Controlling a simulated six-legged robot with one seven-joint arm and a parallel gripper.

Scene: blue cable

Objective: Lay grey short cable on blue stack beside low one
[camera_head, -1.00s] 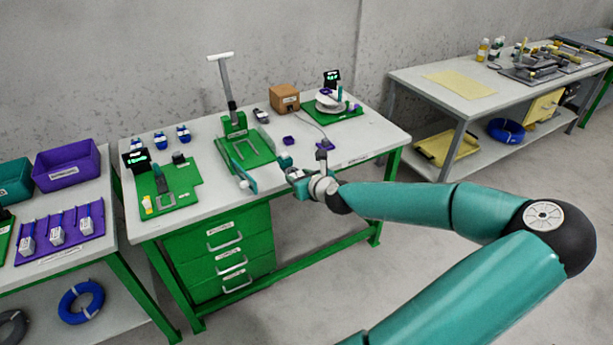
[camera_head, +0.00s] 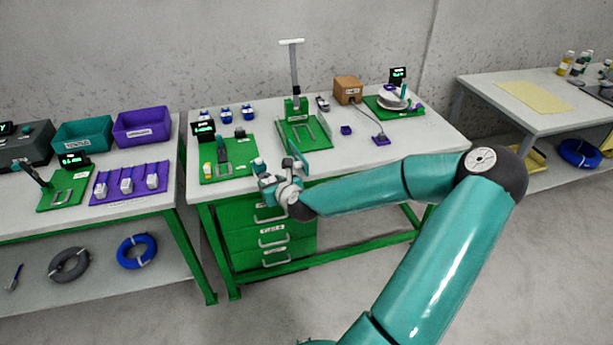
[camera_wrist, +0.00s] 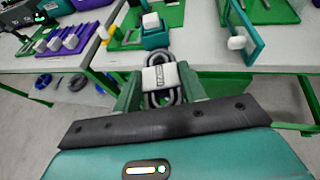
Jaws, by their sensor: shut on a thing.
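My gripper (camera_wrist: 160,90) is shut on a small dark grey cable coil (camera_wrist: 151,99) with a white label band around it. In the head view my gripper (camera_head: 277,185) is over the front edge of the middle bench, and the coil is too small to make out. On the left table a purple tray (camera_head: 105,194) holds three small white-banded bundles: left (camera_head: 127,186), middle (camera_head: 139,182), right (camera_head: 152,181). Their heights are hard to compare. The tray is left of my gripper, well apart from it; it also shows at upper left in the wrist view (camera_wrist: 58,55).
A teal bin (camera_head: 83,136) and a purple bin (camera_head: 142,125) stand behind the tray. Large grey (camera_head: 69,265) and blue (camera_head: 137,251) coils are on the shelf below. Several blue bundles (camera_head: 226,113) stand at the middle bench's back. A gap separates the two tables.

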